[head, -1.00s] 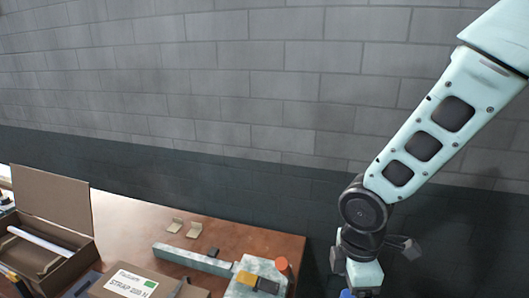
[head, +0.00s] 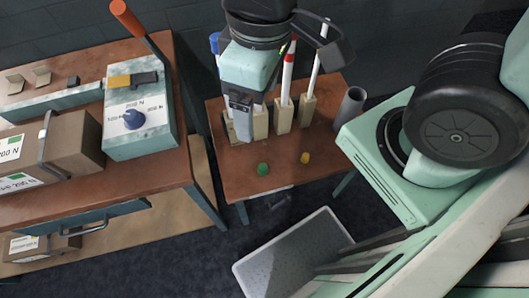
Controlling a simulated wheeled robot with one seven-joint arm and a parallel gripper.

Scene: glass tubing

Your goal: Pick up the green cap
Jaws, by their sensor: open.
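The green cap (head: 263,169) sits on the small brown table (head: 228,160), near its front edge in the head view. A yellow cap (head: 305,158) lies a little to its right. My gripper (head: 241,122) points down over the left part of the small table, above and left of the green cap in the picture and apart from it. It is open, with nothing seen held in it. Its fingertips are hard to make out against the holders behind.
Pale block holders (head: 284,116) with upright tubes, one red-topped (head: 288,60), stand behind the caps. A grey cylinder (head: 350,106) stands at the right. A pale tray (head: 310,240) shows below.

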